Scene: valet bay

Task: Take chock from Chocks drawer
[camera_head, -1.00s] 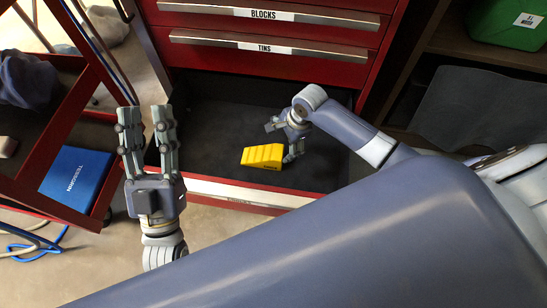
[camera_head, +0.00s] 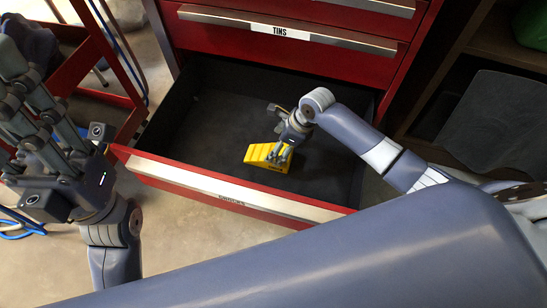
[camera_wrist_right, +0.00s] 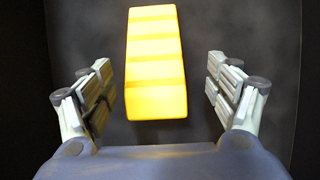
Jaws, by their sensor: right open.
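The yellow chock (camera_head: 262,156) lies on the dark floor of the open bottom drawer (camera_head: 215,115). In the right wrist view the stepped yellow chock (camera_wrist_right: 155,62) sits between the two spread fingers and touches neither in that picture. My right gripper (camera_head: 281,154) is down in the drawer at the chock's right end, covering part of it; it also shows in the right wrist view (camera_wrist_right: 157,85), open. My left gripper (camera_head: 35,130) is outside the drawer at the far left, with its fingers pointing up and apart.
The drawer's red front (camera_head: 235,199) with a metal strip stands nearest me. The closed TINS drawer (camera_head: 285,33) is just above the open one. A red cart (camera_head: 95,55) stands on the left and a dark shelf (camera_head: 490,120) on the right. The drawer floor around the chock is clear.

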